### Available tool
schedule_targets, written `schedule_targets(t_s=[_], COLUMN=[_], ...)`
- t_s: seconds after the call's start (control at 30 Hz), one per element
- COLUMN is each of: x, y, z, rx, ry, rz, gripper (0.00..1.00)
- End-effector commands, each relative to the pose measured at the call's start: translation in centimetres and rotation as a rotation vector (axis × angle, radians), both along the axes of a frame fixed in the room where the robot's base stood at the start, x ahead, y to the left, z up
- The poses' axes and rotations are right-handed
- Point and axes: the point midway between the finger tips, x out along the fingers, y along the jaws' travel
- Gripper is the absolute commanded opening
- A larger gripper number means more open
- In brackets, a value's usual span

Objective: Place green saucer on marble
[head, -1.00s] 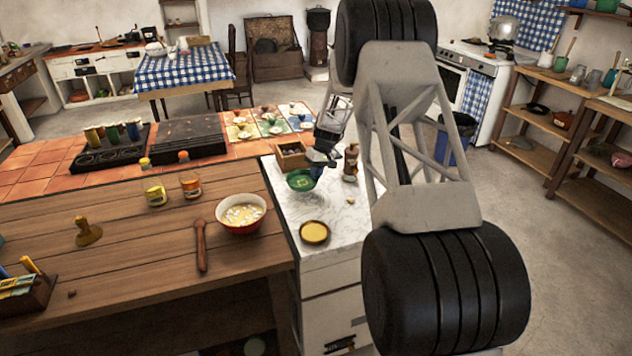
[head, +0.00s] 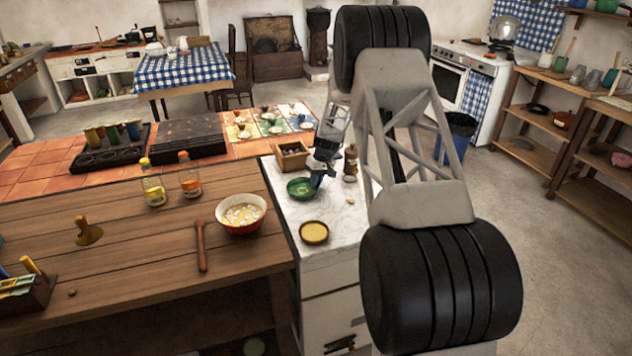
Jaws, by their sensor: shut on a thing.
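The green saucer (head: 298,188) is in the head view, over the left part of the white marble top (head: 345,222). It looks nearly level and is at or just above the marble; I cannot tell whether it touches. My gripper (head: 315,178) is shut on the saucer's right rim, coming from behind and to the right. The fingertips are small and dark here, and part of the rim is hidden behind them.
A wooden box (head: 291,156) stands behind the saucer, and a brown bottle (head: 350,163) stands to the right. A round yellow-filled dish (head: 314,232) is in front. A red bowl (head: 241,214) sits left on the wooden counter. Bare marble lies between the saucer and the dish.

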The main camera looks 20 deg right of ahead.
Motion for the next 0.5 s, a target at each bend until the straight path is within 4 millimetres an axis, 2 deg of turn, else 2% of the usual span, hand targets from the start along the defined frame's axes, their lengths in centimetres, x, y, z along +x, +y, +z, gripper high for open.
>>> schedule_targets(t_s=[0.07,0.1,0.27,0.5], x=[0.00,0.01,0.00,-0.02], y=[0.00,0.00,-0.01,-0.02], z=[-0.20,-0.21,-0.20,-0.21], rx=[0.000,0.000,0.000,0.000], ry=[0.000,0.000,0.000,0.000], rz=[0.000,0.000,0.000,0.000], gripper=[0.00,0.09,0.32,0.32])
